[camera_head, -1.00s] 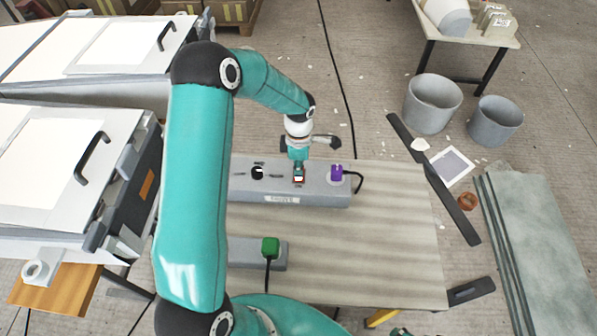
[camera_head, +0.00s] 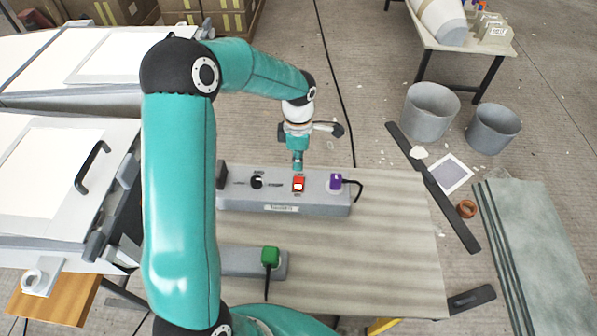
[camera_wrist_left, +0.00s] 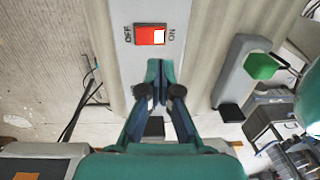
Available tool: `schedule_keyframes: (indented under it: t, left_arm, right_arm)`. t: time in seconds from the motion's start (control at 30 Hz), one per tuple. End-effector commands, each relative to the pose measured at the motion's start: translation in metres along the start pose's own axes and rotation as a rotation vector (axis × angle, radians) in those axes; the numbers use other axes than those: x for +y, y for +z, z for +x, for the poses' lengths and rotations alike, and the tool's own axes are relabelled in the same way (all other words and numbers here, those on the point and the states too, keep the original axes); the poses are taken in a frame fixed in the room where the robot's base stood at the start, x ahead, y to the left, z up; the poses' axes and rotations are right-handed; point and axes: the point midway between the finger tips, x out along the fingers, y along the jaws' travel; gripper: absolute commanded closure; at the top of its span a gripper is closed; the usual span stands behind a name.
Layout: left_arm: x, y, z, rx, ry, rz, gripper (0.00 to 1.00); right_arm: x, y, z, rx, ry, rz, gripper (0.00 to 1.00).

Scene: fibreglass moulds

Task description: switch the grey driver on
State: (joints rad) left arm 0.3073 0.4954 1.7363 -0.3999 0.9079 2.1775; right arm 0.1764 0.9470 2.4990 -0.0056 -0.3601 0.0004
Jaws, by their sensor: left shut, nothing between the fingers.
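The grey driver (camera_head: 318,205) is a long grey box on the table, with a black knob (camera_head: 257,183), a red rocker switch (camera_head: 299,184) and a purple plug (camera_head: 336,182). In the left wrist view the switch (camera_wrist_left: 150,35) lies between the words OFF and ON. Its OFF side is red and its ON side shows a white face; I cannot tell for sure which side is pressed. My left gripper (camera_head: 298,166) is shut and empty, just behind the switch and apart from it. Its fingertips (camera_wrist_left: 160,68) show below the switch in the wrist view. My right gripper is not in view.
A green plug (camera_head: 270,256) sits on a smaller grey strip (camera_head: 240,262) nearer me. A black cable loops right of the purple plug. The table's right part (camera_head: 395,230) is clear. White-topped moulds (camera_head: 45,170) stand at the left, grey buckets (camera_head: 430,112) on the floor.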

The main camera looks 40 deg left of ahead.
Motion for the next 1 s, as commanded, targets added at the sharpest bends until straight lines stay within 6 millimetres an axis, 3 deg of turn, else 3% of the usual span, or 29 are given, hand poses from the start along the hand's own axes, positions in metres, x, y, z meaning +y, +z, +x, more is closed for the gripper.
schedule_keyframes:
  t: [0.1,0.33,1.0]
  left_arm:
    - [-0.004,0.001,-0.024,-0.003,0.005,0.000,1.00]
    - [-0.010,0.000,-0.052,-0.002,0.001,0.000,1.00]
    - [-0.011,0.000,-0.057,-0.001,0.000,0.000,1.00]
  right_arm:
    - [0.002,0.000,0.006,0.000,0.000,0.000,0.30]
    - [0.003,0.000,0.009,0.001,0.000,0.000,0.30]
    - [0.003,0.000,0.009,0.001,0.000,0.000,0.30]
